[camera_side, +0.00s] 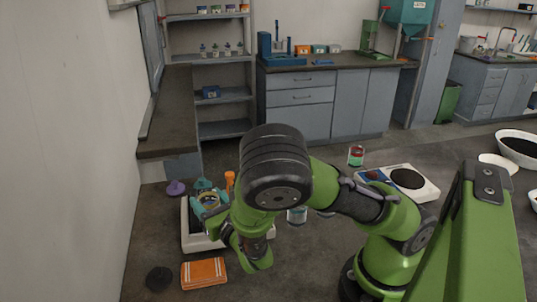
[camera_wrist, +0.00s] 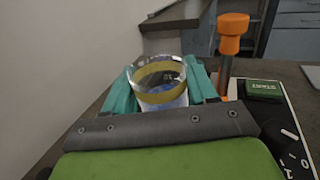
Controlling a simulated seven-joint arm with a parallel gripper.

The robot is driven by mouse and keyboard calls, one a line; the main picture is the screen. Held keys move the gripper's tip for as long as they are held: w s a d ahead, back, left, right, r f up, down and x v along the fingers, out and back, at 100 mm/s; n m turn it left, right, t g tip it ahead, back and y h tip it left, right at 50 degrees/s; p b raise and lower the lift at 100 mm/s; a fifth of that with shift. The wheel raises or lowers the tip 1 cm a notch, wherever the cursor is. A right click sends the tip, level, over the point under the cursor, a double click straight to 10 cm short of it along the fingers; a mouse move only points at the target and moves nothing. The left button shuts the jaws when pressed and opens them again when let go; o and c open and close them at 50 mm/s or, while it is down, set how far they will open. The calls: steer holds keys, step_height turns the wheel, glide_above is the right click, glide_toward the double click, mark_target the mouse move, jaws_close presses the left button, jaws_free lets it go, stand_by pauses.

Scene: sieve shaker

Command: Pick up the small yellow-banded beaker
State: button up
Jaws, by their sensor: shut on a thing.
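The small yellow-banded beaker (camera_wrist: 160,83) is clear glass with a yellow band, and it sits between the two teal fingers of my gripper (camera_wrist: 161,90) in the wrist view. The fingers are shut on its sides. The beaker looks upright, with some bluish content or background showing through its lower part. In the side view the beaker (camera_side: 210,203) shows at my gripper (camera_side: 207,200), over the white-sided device (camera_side: 203,243) at the left. Its base is hidden, so I cannot tell whether it is clear of the surface below.
An orange-topped post (camera_wrist: 232,35) stands close right of the beaker. A green START button (camera_wrist: 263,90) and a dial are on the panel beside it. A hotplate (camera_side: 408,180) stands right.

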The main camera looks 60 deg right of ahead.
step_height(320, 180, up, 10)
steer(key=shift+f, duration=0.2)
stand_by(0.7)
stand_by(0.6)
